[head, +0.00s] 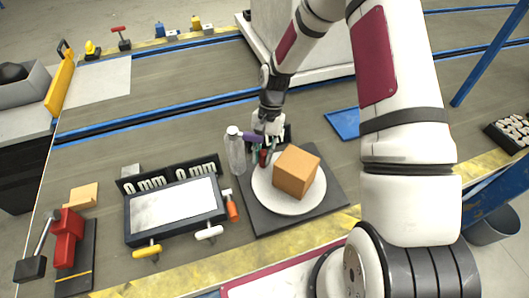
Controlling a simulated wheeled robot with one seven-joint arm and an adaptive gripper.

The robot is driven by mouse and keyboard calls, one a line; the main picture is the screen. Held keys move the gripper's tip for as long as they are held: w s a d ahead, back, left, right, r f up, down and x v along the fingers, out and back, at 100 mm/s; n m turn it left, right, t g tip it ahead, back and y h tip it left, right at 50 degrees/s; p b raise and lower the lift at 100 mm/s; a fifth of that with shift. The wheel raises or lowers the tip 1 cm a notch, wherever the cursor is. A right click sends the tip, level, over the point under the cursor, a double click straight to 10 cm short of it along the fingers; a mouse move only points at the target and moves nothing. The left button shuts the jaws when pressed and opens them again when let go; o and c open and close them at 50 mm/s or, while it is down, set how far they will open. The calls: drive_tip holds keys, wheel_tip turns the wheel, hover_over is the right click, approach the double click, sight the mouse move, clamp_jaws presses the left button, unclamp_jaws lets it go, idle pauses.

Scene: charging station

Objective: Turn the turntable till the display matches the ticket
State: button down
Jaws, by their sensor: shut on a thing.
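The turntable is a white round disc (289,201) on a dark grey square base. A brown box (296,170) sits on the disc, a little right of its middle. My gripper (262,154) is at the disc's far left edge, pointing down beside the box. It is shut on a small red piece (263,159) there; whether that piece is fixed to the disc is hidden. I cannot make out a ticket with readable text.
A clear bottle (236,152) stands close to my gripper's left. A dark-framed tray with a white face (175,206) lies left of the turntable, with several coloured-handled tools around it. A red block device (67,237) is at far left. A blue plate (343,124) lies behind right.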

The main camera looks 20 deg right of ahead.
drive_tip(key=c, duration=1.4)
unclamp_jaws()
drive_tip(key=v, duration=1.2)
